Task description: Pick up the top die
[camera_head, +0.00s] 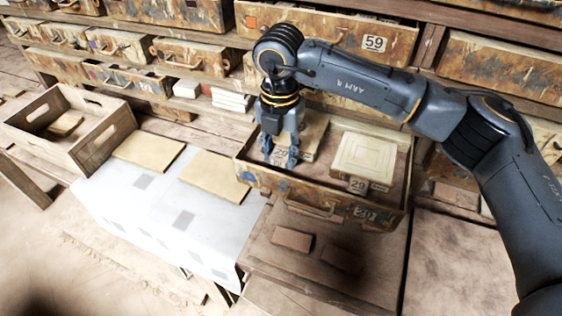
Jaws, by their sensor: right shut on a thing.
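My right gripper (281,155) points down into the left part of an open drawer (300,198). It is shut on the left die (312,138), a pale block with a tag that reads 29. The gripper and wrist hide part of this die, and I cannot tell whether it is lifted off what is below it. A second die (368,160), cream with a raised square top and a 29 tag, sits in the right part of the drawer. My left gripper is not in view.
A white-covered table (160,215) with two tan tiles (215,177) stands left of the drawer. A wooden crate (100,150) is at its far left. Two brown blocks (292,239) lie in front of the drawer. Shelves of worn drawers (190,55) stand behind.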

